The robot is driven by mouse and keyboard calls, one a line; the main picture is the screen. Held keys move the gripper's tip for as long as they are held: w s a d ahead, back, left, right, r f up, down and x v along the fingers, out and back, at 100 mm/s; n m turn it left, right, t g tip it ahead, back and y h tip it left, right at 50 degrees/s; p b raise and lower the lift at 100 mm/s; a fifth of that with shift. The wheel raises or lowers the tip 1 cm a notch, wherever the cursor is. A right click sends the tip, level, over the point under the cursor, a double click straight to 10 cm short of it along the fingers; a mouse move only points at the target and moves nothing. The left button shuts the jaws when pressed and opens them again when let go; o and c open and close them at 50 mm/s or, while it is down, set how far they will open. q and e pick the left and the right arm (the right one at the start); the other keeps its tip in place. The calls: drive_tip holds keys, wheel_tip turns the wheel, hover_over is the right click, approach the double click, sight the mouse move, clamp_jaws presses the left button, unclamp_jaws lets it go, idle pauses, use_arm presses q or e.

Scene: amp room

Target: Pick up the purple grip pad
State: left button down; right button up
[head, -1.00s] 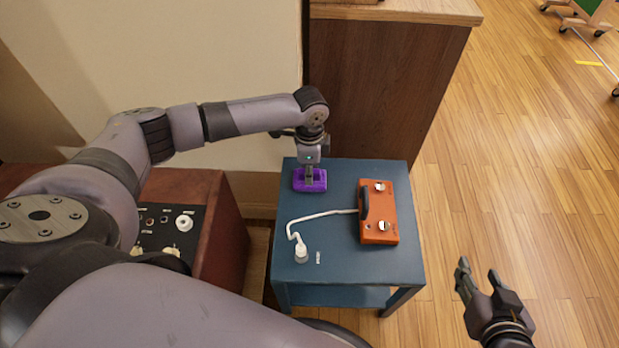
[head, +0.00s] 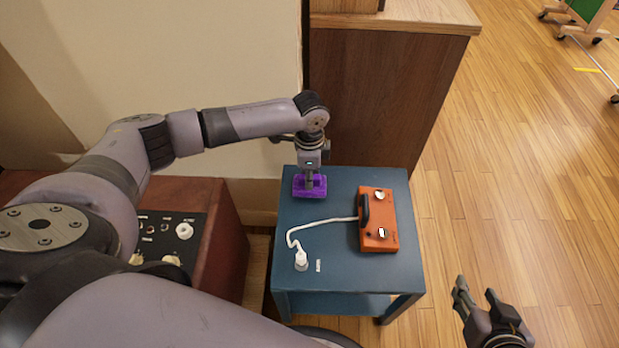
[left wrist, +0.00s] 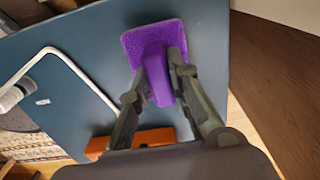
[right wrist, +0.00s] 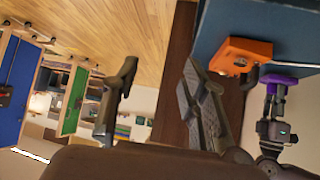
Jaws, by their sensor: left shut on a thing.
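The purple grip pad (head: 301,188) is at the far left corner of the blue table (head: 340,283). It has a flat base with a raised grip block, seen closely in the left wrist view (left wrist: 140,42). My left gripper (head: 313,186) points down from above and is shut on the raised block, one finger on each side. I cannot tell whether the pad's base touches the table. The pad also shows in the right wrist view (right wrist: 281,79). My right gripper (head: 477,292) is open and empty, off the table's right side over the floor.
An orange box (head: 377,222) with a dark handle sits right of the pad. A white cable (head: 322,222) runs from it to a white plug (head: 301,259). A wooden cabinet (head: 385,90) stands behind the table. A red-brown control box (head: 221,240) stands at left.

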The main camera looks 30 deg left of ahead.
use_arm(q)
wheel_tip(320, 180, up, 5)
drive_tip(key=shift+r+p, duration=0.1)
drive_tip(key=shift+p, duration=0.75)
wheel_tip(320, 180, up, 4)
drive_tip(key=shift+f+p, duration=0.2)
drive_tip(key=shift+p, duration=0.4)
use_arm(e)
drive_tip(key=s+d+f+g+h+p, duration=0.1)
drive_tip(key=s+d+g, duration=0.15)
drive_tip(key=s, duration=0.25)
drive_tip(key=s+d+f+g+h, duration=0.1)
drive_tip(key=s+g, duration=0.3)
drive_tip(key=s, duration=0.2)
use_arm(q)
wheel_tip(320, 180, up, 10)
drive_tip(key=p, duration=0.1)
drive_tip(key=shift+r+p, duration=0.15)
drive_tip(key=shift+p, duration=0.2)
use_arm(e)
drive_tip(key=shift+x, duration=2.9)
drive_tip(key=shift+w+a, duration=0.15)
drive_tip(key=shift+a, duration=0.05)
use_arm(q)
drive_tip(key=c, duration=2.1)
unclamp_jaws()
clamp_jaws()
